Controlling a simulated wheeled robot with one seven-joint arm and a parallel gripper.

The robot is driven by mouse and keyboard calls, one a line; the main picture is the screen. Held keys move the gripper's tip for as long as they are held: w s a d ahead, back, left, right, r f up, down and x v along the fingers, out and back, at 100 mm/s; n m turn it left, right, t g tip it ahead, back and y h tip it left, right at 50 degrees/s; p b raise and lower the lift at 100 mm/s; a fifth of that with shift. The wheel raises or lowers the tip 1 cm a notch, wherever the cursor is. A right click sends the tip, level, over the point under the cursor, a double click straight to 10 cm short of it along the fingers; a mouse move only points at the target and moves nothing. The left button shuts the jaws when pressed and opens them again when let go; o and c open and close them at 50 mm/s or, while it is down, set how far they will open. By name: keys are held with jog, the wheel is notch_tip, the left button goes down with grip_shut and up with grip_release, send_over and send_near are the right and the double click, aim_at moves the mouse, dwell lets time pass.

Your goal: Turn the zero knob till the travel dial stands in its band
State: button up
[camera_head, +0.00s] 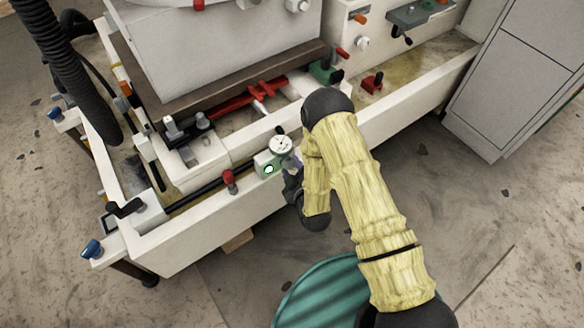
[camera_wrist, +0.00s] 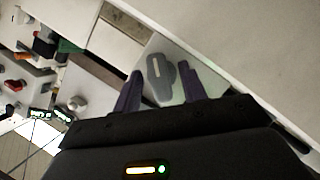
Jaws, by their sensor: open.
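A small round white dial (camera_head: 281,145), which looks like the travel dial, stands on a pale block at the front edge of the machine. It has dark marks, too small to read. My gripper (camera_wrist: 160,68) is open, with one dark finger on each side of this knob. I cannot tell whether the fingers touch it. In the head view my gripper (camera_head: 293,182) is beside the dial block, mostly hidden by my arm, and the knob is hidden.
A green-ringed white button or lamp (camera_head: 269,169) is on the dial block's front. A red-topped post (camera_head: 229,181) stands left of it on the machine's rim. A red clamp (camera_head: 245,98) lies behind. A grey cabinet (camera_head: 525,75) stands at right. The floor in front is mostly clear.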

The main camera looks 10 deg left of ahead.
jog(key=c, duration=0.7)
jog(key=shift+o, duration=0.2)
jog(key=shift+d+m+p, duration=0.1)
jog(key=shift+m+p, duration=0.2)
jog(key=shift+p, duration=0.05)
jog(key=shift+w+r+m+g+y+p, duration=0.15)
jog(key=shift+m+g+y+p, duration=0.15)
jog(key=shift+m+g+p, duration=0.25)
jog(key=shift+d+m+g+y+p, duration=0.15)
jog(key=shift+m+g+y+p, duration=0.15)
jog(key=shift+m+g+p, duration=0.7)
jog(key=m+y, duration=0.1)
jog(key=m, duration=0.2)
jog(key=shift+g, duration=0.35)
jog(key=shift+f+m+g+y, duration=0.2)
jog(key=shift+m+g+y, duration=0.3)
jog(key=shift+m, duration=0.35)
